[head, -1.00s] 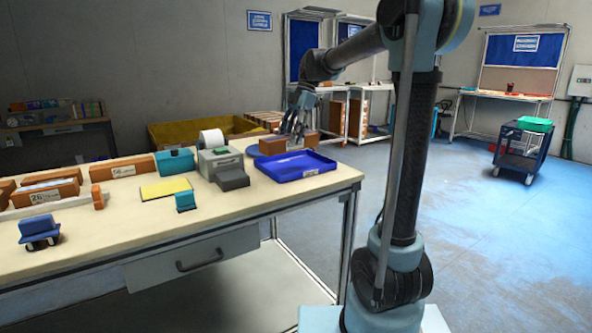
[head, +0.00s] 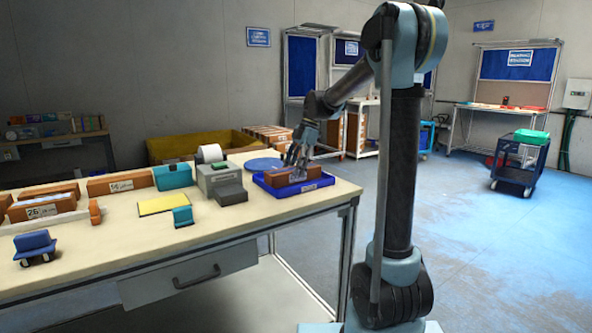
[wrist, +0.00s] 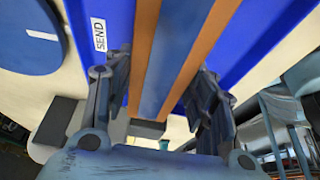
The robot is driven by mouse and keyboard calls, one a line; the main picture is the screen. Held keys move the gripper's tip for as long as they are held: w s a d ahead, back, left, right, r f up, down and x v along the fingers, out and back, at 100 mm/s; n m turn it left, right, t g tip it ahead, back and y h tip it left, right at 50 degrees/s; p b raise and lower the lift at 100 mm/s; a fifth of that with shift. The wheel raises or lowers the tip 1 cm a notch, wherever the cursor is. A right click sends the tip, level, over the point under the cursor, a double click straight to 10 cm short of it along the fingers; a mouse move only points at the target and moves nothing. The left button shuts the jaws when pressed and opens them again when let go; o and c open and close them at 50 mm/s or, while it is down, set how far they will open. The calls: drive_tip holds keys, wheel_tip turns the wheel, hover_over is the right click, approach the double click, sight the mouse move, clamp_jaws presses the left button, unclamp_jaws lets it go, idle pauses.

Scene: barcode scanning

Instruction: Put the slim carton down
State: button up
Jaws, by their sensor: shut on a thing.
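In the wrist view the carton (wrist: 140,50) runs between the two fingers of my gripper (wrist: 160,100), showing orange-brown edges and a blue-grey middle strip. The tray (wrist: 240,60) with its SEND label shows on both sides. Whether the carton's underside touches the tray floor is hidden.
A grey scanner stand with a paper roll (head: 210,154) and a grey block (head: 231,192) stand just left of the tray. A round blue disc (head: 263,164) lies behind it. A yellow pad (head: 162,204) and brown cartons (head: 120,182) are further left.

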drive_tip(key=shift+f, duration=0.15)
drive_tip(key=o, duration=1.4)
drive_tip(key=v, duration=1.2)
drive_tip(key=shift+s, duration=0.1)
drive_tip(key=s+d+f+m+t+h, duration=0.1)
drive_tip(key=s+d+f+m, duration=0.4)
drive_tip(key=s+f+m, duration=0.3)
drive_tip(key=s+d+f+m+t+h, duration=0.1)
drive_tip(key=s+d+f+m, duration=0.5)
drive_tip(key=s, duration=0.9)
drive_tip(key=s+d+f+m+t+h, duration=0.1)
drive_tip(key=s+d+f+m+t, duration=0.1)
drive_tip(key=s+d+f+m, duration=0.4)
drive_tip(key=shift+s+d+f+m+t+h, duration=0.15)
drive_tip(key=shift+s+f+m, duration=0.7)
drive_tip(key=shift+f, duration=0.45)
drive_tip(key=shift+s+a+f+m+t+h, duration=0.1)
drive_tip(key=shift+s+f+m, duration=0.6)
drive_tip(key=shift+s+f, duration=0.45)
drive_tip(key=shift+s+d+f+m+t+h, duration=0.15)
drive_tip(key=shift+s+f+m, duration=0.65)
drive_tip(key=shift+f, duration=0.65)
